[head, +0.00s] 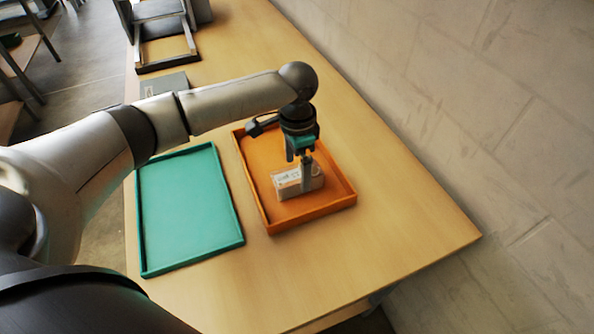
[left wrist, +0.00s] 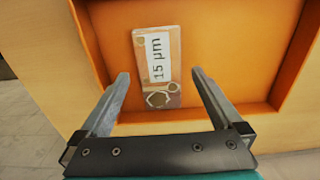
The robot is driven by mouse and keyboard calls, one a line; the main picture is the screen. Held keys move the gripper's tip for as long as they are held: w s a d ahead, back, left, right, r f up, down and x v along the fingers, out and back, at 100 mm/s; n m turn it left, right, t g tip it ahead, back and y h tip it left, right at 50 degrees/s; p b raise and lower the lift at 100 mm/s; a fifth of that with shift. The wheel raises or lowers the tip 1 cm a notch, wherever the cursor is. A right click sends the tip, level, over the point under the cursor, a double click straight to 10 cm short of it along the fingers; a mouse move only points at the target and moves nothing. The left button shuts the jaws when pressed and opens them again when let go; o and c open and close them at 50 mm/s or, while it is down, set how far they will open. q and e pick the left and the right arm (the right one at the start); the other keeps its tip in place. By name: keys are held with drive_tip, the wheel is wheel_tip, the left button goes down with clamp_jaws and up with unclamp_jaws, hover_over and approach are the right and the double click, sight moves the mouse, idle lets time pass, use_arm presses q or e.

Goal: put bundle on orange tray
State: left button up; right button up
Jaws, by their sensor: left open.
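The bundle (head: 288,186) is a small tan block with a white label on the floor of the orange tray (head: 261,165). In the left wrist view the bundle (left wrist: 157,62) lies flat, its label reading "15 µm", with orange tray floor (left wrist: 220,45) around it. My left gripper (head: 306,188) is over the tray, pointing down at the bundle. In the left wrist view its two fingers (left wrist: 160,82) are spread wide, with clear gaps on both sides of the bundle's near end. My right gripper is in neither view.
An empty teal tray (head: 188,210) lies left of the orange tray on the wooden table (head: 345,262). A grey flat item (head: 165,84) and a grey frame-like device (head: 166,40) are farther back. A pale wall (head: 500,110) runs along the right. The table's right side is clear.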

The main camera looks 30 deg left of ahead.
sight(297, 174)
use_arm(q)
wheel_tip(297, 174, up, 10)
drive_tip(key=p, duration=0.1)
drive_tip(key=shift+f, duration=0.2)
